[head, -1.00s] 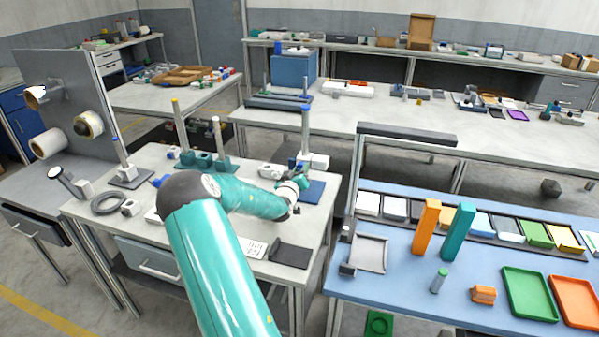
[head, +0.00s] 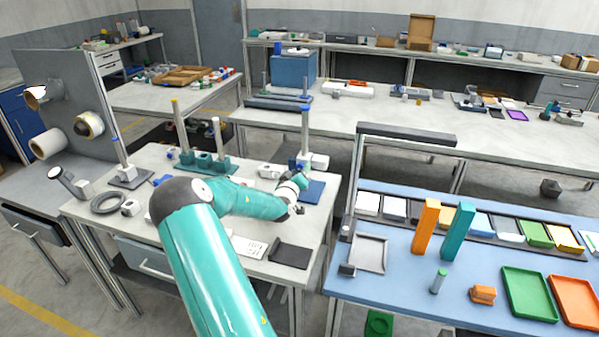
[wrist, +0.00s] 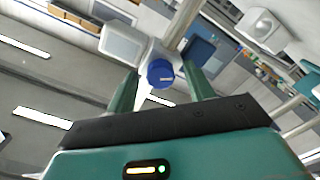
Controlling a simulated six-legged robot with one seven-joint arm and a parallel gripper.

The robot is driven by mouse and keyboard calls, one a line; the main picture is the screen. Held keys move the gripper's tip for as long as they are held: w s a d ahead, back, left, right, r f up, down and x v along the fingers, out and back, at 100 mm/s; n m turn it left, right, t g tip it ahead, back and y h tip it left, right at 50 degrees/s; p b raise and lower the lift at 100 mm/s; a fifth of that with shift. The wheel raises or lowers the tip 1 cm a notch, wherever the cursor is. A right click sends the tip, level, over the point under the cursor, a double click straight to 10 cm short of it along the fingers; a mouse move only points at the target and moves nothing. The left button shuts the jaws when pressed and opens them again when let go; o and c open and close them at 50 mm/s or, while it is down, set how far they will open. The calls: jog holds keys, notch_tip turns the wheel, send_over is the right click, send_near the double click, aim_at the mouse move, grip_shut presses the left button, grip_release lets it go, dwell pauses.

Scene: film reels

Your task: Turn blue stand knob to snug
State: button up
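The stand's upright post (head: 305,128) rises from the right rear of the near workbench, with a white block (head: 320,161) and a blue knob (head: 292,164) low on it. A blue plate (head: 314,190) lies in front of it. In the wrist view the round blue knob (wrist: 160,73) faces me, beside the white block (wrist: 122,44) and below the post (wrist: 182,25). My gripper (wrist: 160,80) is open, with its green fingers on either side of the knob and gaps visible. I cannot tell how deep the knob sits between them. The head view shows my gripper (head: 302,180) near the stand, its fingers unclear.
A teal stand with several posts (head: 205,160) and a white device (head: 270,171) stand left of my gripper. Another post on a grey base (head: 130,177) stands further left. A dark pad (head: 290,255) lies at the bench front. A gap separates the blue-topped bench (head: 400,270).

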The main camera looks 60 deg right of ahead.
jog(key=s+a, duration=0.2)
jog(key=a, duration=1.1)
jog(key=shift+a, duration=0.3)
